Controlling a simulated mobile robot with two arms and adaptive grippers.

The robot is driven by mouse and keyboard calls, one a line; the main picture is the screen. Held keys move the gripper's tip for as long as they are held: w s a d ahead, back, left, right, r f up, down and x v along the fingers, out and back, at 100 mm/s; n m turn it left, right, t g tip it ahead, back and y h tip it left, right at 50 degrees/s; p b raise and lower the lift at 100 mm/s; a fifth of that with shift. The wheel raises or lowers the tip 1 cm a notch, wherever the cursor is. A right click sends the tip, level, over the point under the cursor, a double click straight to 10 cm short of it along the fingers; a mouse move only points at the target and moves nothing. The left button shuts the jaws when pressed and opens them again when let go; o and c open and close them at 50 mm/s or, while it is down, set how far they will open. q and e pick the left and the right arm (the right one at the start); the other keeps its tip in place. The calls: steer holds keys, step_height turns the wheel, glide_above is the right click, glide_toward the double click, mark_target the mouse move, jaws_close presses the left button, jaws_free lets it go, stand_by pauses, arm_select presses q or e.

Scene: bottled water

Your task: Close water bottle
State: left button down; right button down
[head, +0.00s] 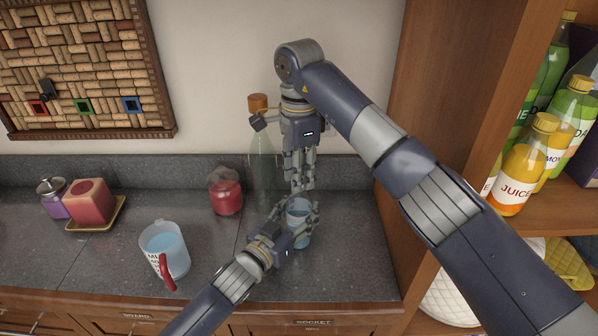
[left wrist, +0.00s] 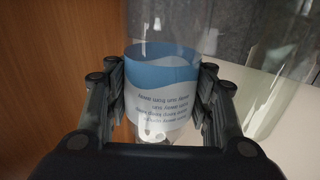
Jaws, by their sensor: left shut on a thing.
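The water bottle (head: 298,212) is clear with a blue and white label and stands on the counter near its right end. My left gripper (head: 302,222) is shut around the bottle's side. In the left wrist view the label (left wrist: 162,88) sits between the two fingers of my left gripper (left wrist: 160,100), and its print is upside down. My right gripper (head: 301,184) points down just above the bottle's top. Its fingers are close together, and I cannot tell whether they hold a cap. The bottle's mouth is not clear to see.
A tall glass bottle (head: 262,165) with a brown top stands close behind, left of my right gripper. A red jar (head: 226,195), a mug (head: 164,250) and a red candle (head: 88,202) stand to the left. A wooden shelf (head: 440,110) with juice bottles (head: 524,172) borders the right.

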steer(key=m, duration=0.6)
stand_by(0.3)
steer(key=c, duration=1.3)
jaws_free()
steer(key=shift+r, duration=0.1)
steer(key=shift+r, duration=2.15)
